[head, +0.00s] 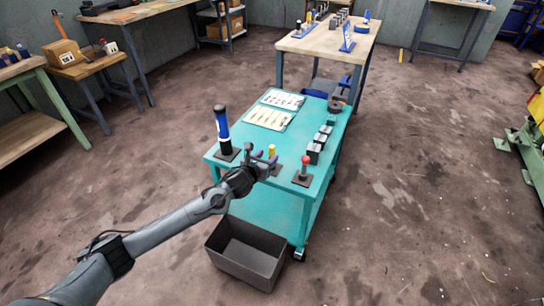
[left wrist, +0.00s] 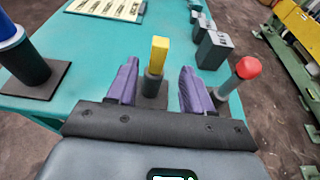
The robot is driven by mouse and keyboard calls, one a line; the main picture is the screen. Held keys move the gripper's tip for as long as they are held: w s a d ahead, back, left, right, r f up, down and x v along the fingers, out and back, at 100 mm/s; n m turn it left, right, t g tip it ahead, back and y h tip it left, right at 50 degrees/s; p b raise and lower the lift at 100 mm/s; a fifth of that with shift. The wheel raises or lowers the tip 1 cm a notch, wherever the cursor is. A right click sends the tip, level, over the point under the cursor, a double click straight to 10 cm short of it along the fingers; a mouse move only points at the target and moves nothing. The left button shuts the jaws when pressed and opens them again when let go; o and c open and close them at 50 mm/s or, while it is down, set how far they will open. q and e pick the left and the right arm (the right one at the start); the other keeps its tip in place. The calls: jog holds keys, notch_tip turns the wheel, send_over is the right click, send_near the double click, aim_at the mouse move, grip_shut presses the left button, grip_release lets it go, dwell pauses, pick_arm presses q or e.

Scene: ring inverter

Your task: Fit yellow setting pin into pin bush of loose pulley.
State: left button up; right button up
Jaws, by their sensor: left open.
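The yellow setting pin (head: 272,149) stands upright near the front edge of the teal cart. In the left wrist view the yellow pin (left wrist: 159,55) rises from a dark round holder (left wrist: 153,86) on a dark square plate. My left gripper (head: 264,158) is open, and its purple fingers (left wrist: 158,70) show on either side of the pin and holder with gaps; nothing is gripped. A dark round part (head: 335,106) lies at the cart's far right; I cannot tell whether it is the loose pulley. No pin bush can be made out. My right gripper is out of view.
Several dark blocks (head: 314,153) line the right edge. Two printed sheets (head: 268,117) lie behind. A dark bin (head: 245,252) sits on the floor in front.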

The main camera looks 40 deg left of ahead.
aim_at(271, 154)
pick_arm(q)
jog(key=shift+w+a+f+b, duration=0.3)
jog(key=shift+w+f+b, duration=0.1)
jog(key=shift+w+b, duration=0.15)
jog(key=b+x, duration=0.2)
jog(key=x, duration=0.1)
jog(key=shift+w, duration=0.1)
jog(key=shift+w+a, duration=0.15)
jog(key=shift+w, duration=0.45)
grip_shut()
